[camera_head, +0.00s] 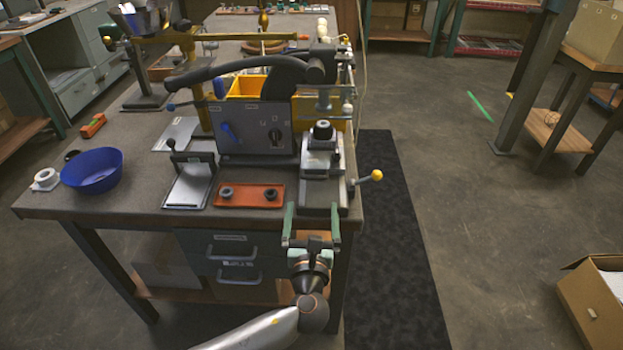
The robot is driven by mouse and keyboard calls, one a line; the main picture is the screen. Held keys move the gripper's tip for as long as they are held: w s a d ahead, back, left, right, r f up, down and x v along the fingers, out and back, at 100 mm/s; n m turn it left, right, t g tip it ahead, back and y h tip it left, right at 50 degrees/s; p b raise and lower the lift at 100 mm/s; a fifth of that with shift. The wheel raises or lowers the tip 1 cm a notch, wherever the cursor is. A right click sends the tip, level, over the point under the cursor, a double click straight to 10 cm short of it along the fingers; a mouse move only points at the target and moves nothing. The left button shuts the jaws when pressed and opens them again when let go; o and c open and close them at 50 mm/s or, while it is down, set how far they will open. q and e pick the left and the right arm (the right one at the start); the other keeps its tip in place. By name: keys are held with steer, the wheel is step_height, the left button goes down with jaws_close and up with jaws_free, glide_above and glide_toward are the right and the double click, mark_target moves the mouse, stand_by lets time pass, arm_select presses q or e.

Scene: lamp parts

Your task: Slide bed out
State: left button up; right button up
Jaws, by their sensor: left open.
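The machine (256,130) with a dark grey control panel stands on the workbench. At its right, by the bench's front right corner, a grey metal bed (318,192) carries a block with a dark round part (322,131) on top. A lever with a yellow knob (376,175) sticks out to the right of the bed. My left gripper (312,212) is at the bench's front edge, just in front of the bed. Its two green fingers are spread apart with nothing between them. I cannot tell whether they touch the bed. My right gripper is out of view.
An orange tray (251,203) with two dark round parts lies left of the bed. A metal plate with an upright handle (187,188), a blue bowl (92,171) and a white roll (46,179) are farther left. Drawers (235,268) are below. Floor right of the bench is open.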

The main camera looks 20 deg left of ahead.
mark_target(312, 176)
arm_select(q)
steer(key=b+x, duration=0.1)
steer(key=x, duration=1)
steer(key=shift+w+a+f, duration=0.1)
steer(key=shift+w, duration=0.15)
steer(key=shift+a, duration=0.1)
jaws_close()
